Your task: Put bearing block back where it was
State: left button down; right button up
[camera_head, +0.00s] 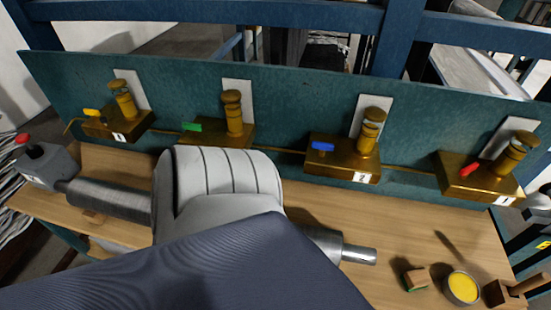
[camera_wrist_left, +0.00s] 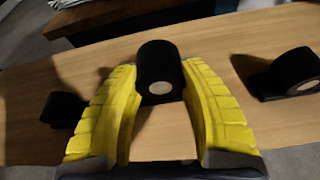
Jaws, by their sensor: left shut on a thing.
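In the left wrist view, my left gripper (camera_wrist_left: 163,128) has two yellow ribbed fingers. They are shut on a black block with a rounded body and a pale round end (camera_wrist_left: 160,72), seemingly the bearing block. It is above or on the wooden surface; I cannot tell whether it touches. In the head view, neither gripper can be made out. A large grey padded form (camera_head: 225,190) and a dark blue form (camera_head: 200,270) fill the middle and front, hiding much of the bench; they may be parts of my own arm.
Other black rounded pieces lie at right (camera_wrist_left: 292,75) and left (camera_wrist_left: 65,110) in the wrist view. Gold fixtures (camera_head: 345,170) line the teal back panel (camera_head: 290,95). A small block (camera_head: 415,278) and a yellow-filled cup (camera_head: 462,287) stand front right on the wooden bench (camera_head: 400,230).

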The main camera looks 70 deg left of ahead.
pick_arm(q)
jog(key=shift+f, duration=0.7)
jog(key=shift+d+f, duration=0.1)
jog(key=shift+f, duration=1.8)
jog(key=c, duration=0.8)
grip_release()
jog(key=shift+o, duration=0.2)
jog(key=shift+s, duration=0.1)
